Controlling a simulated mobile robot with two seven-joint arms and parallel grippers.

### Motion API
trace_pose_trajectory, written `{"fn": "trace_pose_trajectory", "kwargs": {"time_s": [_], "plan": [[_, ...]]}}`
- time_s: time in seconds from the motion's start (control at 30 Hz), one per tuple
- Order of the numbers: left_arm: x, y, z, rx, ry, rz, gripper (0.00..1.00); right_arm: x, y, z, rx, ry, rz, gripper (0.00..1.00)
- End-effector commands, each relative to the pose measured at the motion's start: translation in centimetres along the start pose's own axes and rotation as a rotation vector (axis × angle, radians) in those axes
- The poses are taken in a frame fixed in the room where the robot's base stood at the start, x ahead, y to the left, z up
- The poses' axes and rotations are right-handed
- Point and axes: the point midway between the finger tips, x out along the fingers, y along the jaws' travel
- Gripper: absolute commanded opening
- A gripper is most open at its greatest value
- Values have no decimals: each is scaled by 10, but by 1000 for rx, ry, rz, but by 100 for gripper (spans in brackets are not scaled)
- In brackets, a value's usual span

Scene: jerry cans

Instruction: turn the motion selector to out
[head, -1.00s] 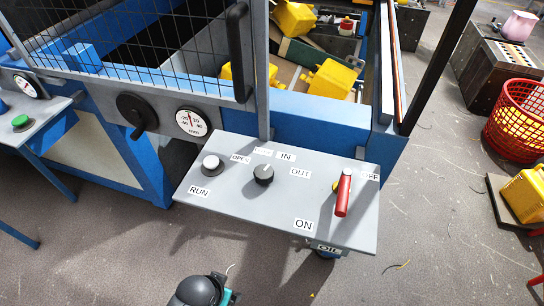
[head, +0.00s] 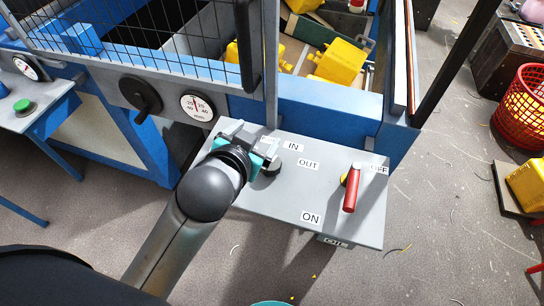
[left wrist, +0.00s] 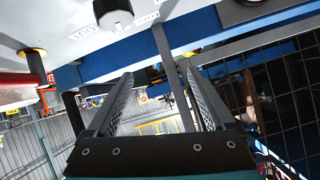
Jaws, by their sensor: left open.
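The motion selector is a dark round knob (head: 270,168) on the grey sloped control panel (head: 290,215), near the IN label (head: 294,146) and OUT label (head: 308,164). My left gripper (head: 268,146) is over the panel beside the knob and hides part of it. In the left wrist view the knob (left wrist: 113,14) is at the top edge, with the OUT label (left wrist: 84,33) beside it. There the left gripper (left wrist: 158,82) is open, its two fingers apart with nothing between them; the knob lies outside them. My right gripper is not in view.
A red-handled lever (head: 351,190) stands at the panel's right, between ON and OFF labels. Behind the panel are a dial gauge (head: 197,106), a black crank (head: 141,95) and a wire-mesh guard (head: 150,40). My left arm covers the panel's left part.

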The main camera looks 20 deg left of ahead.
Motion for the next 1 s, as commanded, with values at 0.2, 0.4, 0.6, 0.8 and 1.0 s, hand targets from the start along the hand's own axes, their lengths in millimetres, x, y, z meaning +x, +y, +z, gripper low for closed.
{"fn": "trace_pose_trajectory", "kwargs": {"time_s": [0.2, 0.4, 0.6, 0.8, 1.0], "plan": [[-8, 11, -145, 141, 544, -29, 87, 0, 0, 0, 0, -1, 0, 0], [-62, 53, -242, 337, 1021, 32, 87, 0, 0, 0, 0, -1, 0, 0], [-129, 118, -280, 620, 1439, 181, 87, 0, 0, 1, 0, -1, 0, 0], [-172, 182, -256, 1004, 1735, 414, 87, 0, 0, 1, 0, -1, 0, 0], [-170, 216, -191, 1482, 1836, 716, 87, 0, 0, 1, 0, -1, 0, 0]]}}
